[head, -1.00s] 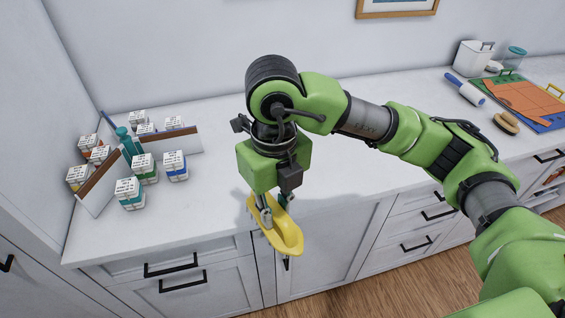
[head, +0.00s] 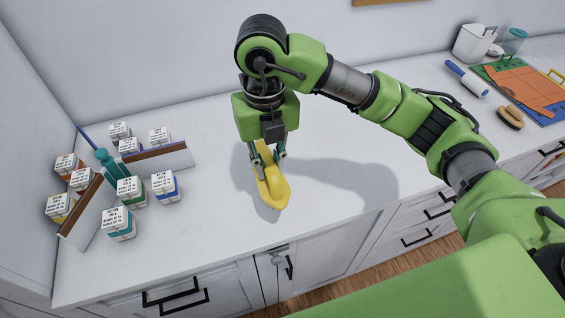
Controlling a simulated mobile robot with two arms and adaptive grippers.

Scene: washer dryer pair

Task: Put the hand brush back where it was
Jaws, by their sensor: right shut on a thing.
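My right gripper (head: 268,153) points down and is shut on a long yellow object (head: 272,186) with a rounded end. It holds the object over the middle of the white counter; a shadow lies beside it, and I cannot tell whether it touches the surface. The underside is hidden, so I cannot tell whether it has bristles. A small oval brush with a wooden back (head: 510,117) lies on the counter at the right, far from my gripper. My left gripper is not in view.
At the left stand several labelled boxes (head: 131,190), white-and-brown dividers (head: 160,158) and a teal object (head: 108,163). At the right lie a blue-handled roller (head: 467,79) and a coloured board (head: 525,88), near a white bin (head: 475,43). The counter (head: 340,150) around my gripper is clear.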

